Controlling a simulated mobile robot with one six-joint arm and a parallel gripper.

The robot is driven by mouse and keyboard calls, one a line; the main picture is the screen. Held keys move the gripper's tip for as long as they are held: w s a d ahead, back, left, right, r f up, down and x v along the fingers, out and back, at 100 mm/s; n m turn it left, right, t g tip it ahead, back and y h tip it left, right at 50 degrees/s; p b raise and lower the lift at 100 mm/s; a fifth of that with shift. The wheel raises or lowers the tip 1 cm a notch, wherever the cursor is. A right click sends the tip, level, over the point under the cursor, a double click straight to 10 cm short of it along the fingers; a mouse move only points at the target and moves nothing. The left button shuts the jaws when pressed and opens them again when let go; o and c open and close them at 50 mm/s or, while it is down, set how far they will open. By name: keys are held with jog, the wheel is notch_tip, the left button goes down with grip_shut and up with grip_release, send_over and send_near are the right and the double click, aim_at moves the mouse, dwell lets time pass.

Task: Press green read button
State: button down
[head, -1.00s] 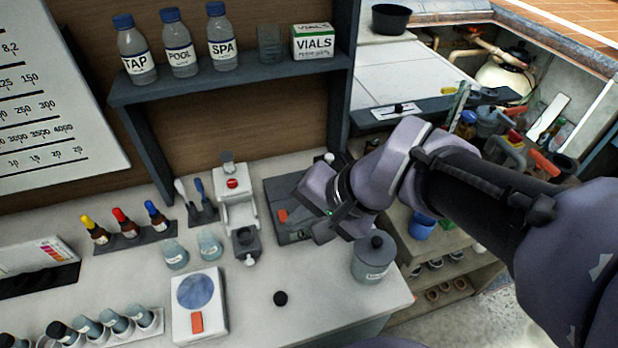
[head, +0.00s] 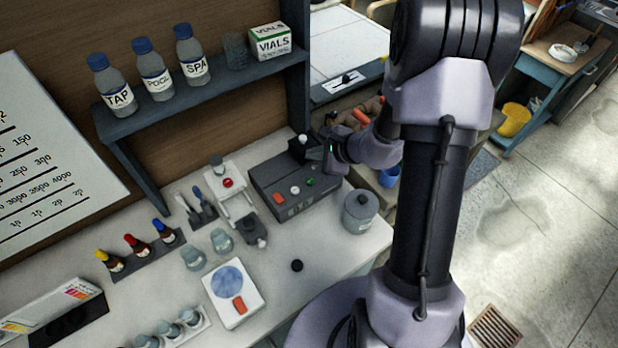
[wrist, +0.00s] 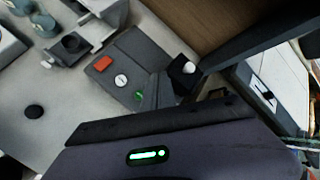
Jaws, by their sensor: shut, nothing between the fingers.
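A dark grey box-shaped meter (head: 276,181) sits on the bench, with an orange, a white and a green button on top. The green button (head: 310,182) is at the right end of the row; it also shows in the wrist view (wrist: 139,96). My gripper (head: 316,154) is shut and empty, over the right rear part of the meter. In the wrist view a grey finger shape (wrist: 157,92) lies close beside the green button. I cannot tell whether it touches the meter. A black holder with a white top (wrist: 187,71) stands at the meter's rear.
A shelf (head: 200,92) with bottles and a vials box (head: 270,42) is above. A black knob-like object (head: 297,265) lies on clear bench in front.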

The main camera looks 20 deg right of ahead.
aim_at(313, 183)
notch_tip(313, 183, down, 8)
jog(key=b, duration=0.6)
jog(key=shift+a+f, duration=0.1)
jog(key=shift+f, duration=0.3)
jog(key=shift+b, duration=0.35)
dwell(1.2)
jog(key=shift+f+b, duration=0.4)
jog(key=shift+b, duration=0.2)
jog(key=shift+f+b, duration=0.45)
jog(key=shift+b, duration=0.2)
dwell(0.5)
jog(key=shift+r, duration=0.15)
jog(key=shift+r+p, duration=0.45)
jog(key=shift+r, duration=0.3)
